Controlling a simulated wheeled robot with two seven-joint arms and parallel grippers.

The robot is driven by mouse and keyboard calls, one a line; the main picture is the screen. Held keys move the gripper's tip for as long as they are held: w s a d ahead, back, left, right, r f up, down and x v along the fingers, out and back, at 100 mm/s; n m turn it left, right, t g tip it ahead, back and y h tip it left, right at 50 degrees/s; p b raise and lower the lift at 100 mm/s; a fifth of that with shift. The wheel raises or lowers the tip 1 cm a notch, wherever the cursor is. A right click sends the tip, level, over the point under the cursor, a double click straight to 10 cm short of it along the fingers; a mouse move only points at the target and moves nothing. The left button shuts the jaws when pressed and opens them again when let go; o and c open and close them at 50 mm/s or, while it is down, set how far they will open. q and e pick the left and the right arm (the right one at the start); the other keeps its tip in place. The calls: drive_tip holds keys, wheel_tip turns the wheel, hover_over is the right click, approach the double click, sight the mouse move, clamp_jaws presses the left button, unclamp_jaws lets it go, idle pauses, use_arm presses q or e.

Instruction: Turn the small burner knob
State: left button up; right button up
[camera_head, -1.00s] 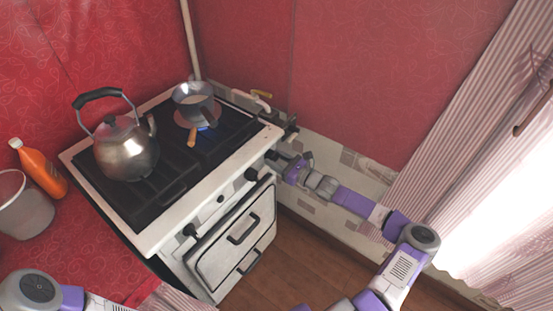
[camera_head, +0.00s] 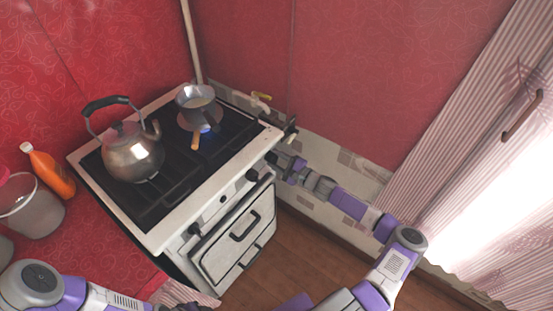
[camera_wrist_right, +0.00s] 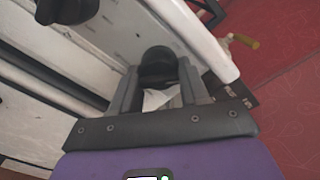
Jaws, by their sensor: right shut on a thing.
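The white stove (camera_head: 215,178) has several black knobs along its front edge. My right gripper (camera_head: 282,160) is at the knob nearest the stove's right end. In the right wrist view, its two fingers (camera_wrist_right: 158,88) stand on either side of that black burner knob (camera_wrist_right: 157,62) and are shut on it. The fingers and wrist hide this knob in the head view. Another black knob (camera_head: 252,174) sits to its left and also shows in the right wrist view (camera_wrist_right: 66,8). My left arm is at the lower left; its gripper is not seen.
A metal kettle (camera_head: 133,158) stands on the hob. A small pan (camera_head: 195,97) with a wooden handle is on the back burner, with a blue flame below it. The oven door handle (camera_head: 244,227) juts out below.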

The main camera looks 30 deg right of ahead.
drive_tip(key=n, duration=0.3)
drive_tip(key=shift+n+b, duration=0.3)
drive_tip(key=shift+b, duration=0.1)
drive_tip(key=shift+n+b, duration=0.75)
drive_tip(key=shift+n, duration=1.05)
drive_tip(key=o, duration=1.1)
drive_tip(key=shift+c, duration=0.2)
drive_tip(key=shift+r, duration=0.1)
drive_tip(key=shift+s+d, duration=0.1)
drive_tip(key=shift+d, duration=0.05)
